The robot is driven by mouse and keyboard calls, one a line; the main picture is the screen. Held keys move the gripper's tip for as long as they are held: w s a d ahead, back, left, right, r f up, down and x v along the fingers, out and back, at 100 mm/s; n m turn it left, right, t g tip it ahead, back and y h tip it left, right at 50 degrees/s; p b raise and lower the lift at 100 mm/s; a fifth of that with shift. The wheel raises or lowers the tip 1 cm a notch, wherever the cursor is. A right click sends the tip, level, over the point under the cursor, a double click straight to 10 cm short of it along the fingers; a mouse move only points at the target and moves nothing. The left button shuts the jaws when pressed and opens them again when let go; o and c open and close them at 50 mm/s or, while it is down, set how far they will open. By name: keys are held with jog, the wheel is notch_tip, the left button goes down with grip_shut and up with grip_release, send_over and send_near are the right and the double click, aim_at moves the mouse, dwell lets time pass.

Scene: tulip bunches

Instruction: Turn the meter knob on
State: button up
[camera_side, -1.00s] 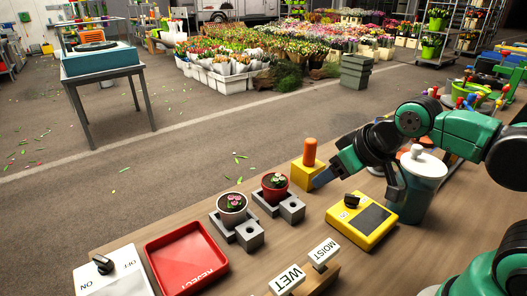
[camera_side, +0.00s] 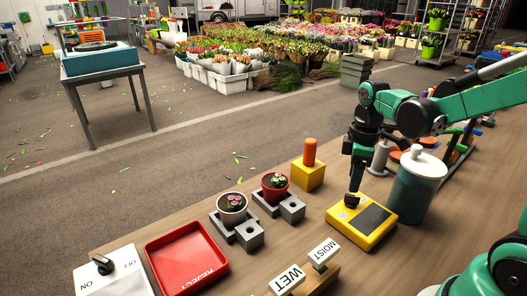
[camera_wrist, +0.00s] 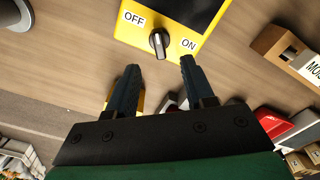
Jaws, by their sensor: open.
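The yellow meter (camera_side: 372,234) lies on the wooden bench with a dark screen and a black knob (camera_side: 351,200) at its left end. In the wrist view the meter (camera_wrist: 124,32) shows the knob (camera_wrist: 158,42) between an OFF label on the left and an ON label on the right. I cannot tell surely which label the knob is set to. My gripper (camera_side: 357,186) points down just above the knob. In the wrist view my gripper (camera_wrist: 160,67) is open, its fingers apart with nothing between them, and the knob shows just beyond the fingertips.
A lidded teal jar (camera_side: 417,190) stands close right of the meter. An orange-topped yellow block (camera_side: 308,172) and potted flowers in grey holders (camera_side: 247,236) stand left. MOIST and WET signs (camera_side: 304,278), a red REJECT tray (camera_side: 186,260) and a white ON/OFF switch box (camera_side: 112,274) are nearer.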

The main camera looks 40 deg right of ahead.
aim_at(350, 195)
jog(key=shift+f, duration=2.3)
jog(key=shift+c, duration=0.2)
grip_shut()
